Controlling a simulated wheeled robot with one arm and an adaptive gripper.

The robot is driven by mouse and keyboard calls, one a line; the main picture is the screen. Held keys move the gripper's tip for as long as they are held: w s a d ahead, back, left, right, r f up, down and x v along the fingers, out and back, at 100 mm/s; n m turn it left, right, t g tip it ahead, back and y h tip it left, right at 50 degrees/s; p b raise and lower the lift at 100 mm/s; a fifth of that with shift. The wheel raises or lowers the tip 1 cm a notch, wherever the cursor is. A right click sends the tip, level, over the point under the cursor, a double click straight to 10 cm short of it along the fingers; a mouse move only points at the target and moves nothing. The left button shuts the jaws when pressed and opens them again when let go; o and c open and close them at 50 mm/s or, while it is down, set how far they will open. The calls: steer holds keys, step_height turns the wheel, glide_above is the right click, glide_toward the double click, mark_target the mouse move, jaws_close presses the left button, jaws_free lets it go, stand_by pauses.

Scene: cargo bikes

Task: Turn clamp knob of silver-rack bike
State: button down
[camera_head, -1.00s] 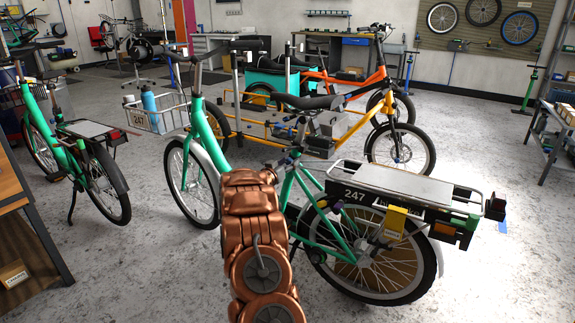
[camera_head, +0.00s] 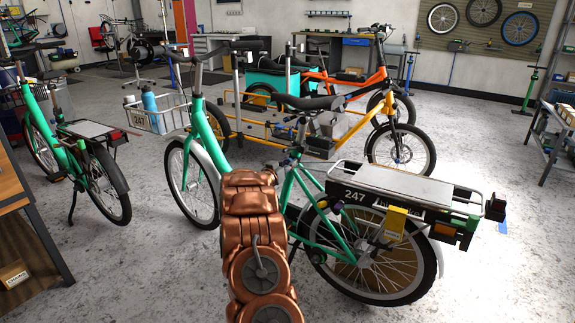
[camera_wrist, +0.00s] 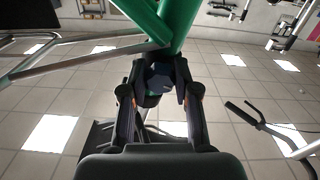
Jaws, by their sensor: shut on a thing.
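The silver-rack bike is the green bike (camera_head: 212,140) numbered 247, standing in the middle of the head view. Its flat silver rack (camera_head: 395,183) is at the rear, on the right. In the wrist view its green frame tube (camera_wrist: 178,25) comes down from the top. The dark clamp knob (camera_wrist: 160,82) is just below that tube. My gripper (camera_wrist: 158,96) is closed around the knob, one finger on each side. In the head view my copper-coloured arm hides part of the bike's middle, and the fingers cannot be made out.
Another green bike (camera_head: 95,185) stands at the left, beside a wooden bench (camera_head: 25,215). An orange-yellow cargo bike (camera_head: 385,125) stands close behind. A shelf (camera_head: 562,140) is at the right edge. The pale floor at the front left and right is clear.

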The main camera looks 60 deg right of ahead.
steer(key=m, duration=0.4)
steer(key=shift+m, duration=0.3)
steer(key=shift+d+r+m+b, duration=0.1)
steer(key=shift+m+b, duration=0.6)
steer(key=shift+m, duration=1.2)
steer(key=c, duration=0.9)
jaws_free()
steer(key=shift+o, duration=0.2)
steer(key=a, duration=1.2)
steer(key=shift+s, duration=0.15)
